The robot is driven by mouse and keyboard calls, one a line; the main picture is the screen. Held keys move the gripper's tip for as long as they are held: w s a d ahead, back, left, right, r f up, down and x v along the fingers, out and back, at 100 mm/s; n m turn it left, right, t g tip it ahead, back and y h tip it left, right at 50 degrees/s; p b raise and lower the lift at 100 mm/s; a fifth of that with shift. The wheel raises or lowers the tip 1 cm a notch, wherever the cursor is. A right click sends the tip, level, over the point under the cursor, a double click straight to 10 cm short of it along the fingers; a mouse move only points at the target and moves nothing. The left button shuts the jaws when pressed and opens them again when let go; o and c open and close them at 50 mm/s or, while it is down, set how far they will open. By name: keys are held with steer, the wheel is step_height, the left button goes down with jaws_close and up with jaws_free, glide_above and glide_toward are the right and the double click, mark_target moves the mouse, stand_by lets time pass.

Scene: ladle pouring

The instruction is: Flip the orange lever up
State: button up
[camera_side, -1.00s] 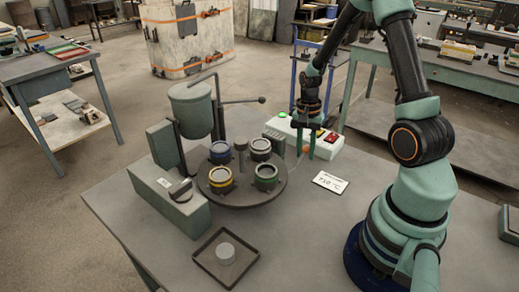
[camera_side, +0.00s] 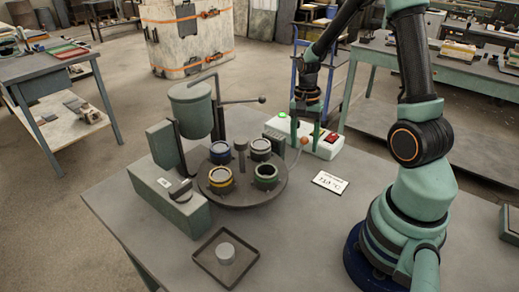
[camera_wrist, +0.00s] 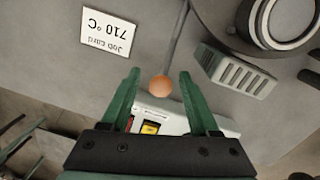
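The orange lever's round knob (camera_side: 304,141) shows at the front of a white switch box (camera_side: 329,151), between my gripper's fingers. In the wrist view the orange knob (camera_wrist: 161,87) lies between the two green fingertips, with a gap on each side. My gripper (camera_side: 305,143) points down over the box and is open, holding nothing. Its fingers also show in the wrist view (camera_wrist: 160,78). The lever's stem is hidden or too small to make out.
A green light (camera_side: 282,114) and red switch (camera_side: 331,137) are on the box. Left of it stands a round turntable (camera_side: 245,195) with several cups. A ladle stand (camera_side: 190,105) is further left. A job card (camera_side: 330,182) reading 710 °C lies in front; the bench around it is clear.

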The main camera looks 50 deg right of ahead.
steer(key=shift+r, duration=0.1)
step_height(320, 180, up, 12)
steer(key=shift+w+d, duration=0.25)
steer(key=shift+w, duration=0.2)
stand_by(0.3)
steer(key=s+a+r+n+t, duration=0.1)
steer(key=a+r+n+t, duration=0.2)
steer(key=a+n, duration=0.4)
steer(key=s+a+r+n+t, duration=0.2)
steer(key=a+r+n+t, duration=0.1)
steer(key=a+n, duration=0.5)
steer(key=shift+a+r, duration=0.3)
steer(key=shift+a, duration=0.9)
steer(key=shift+s, duration=0.1)
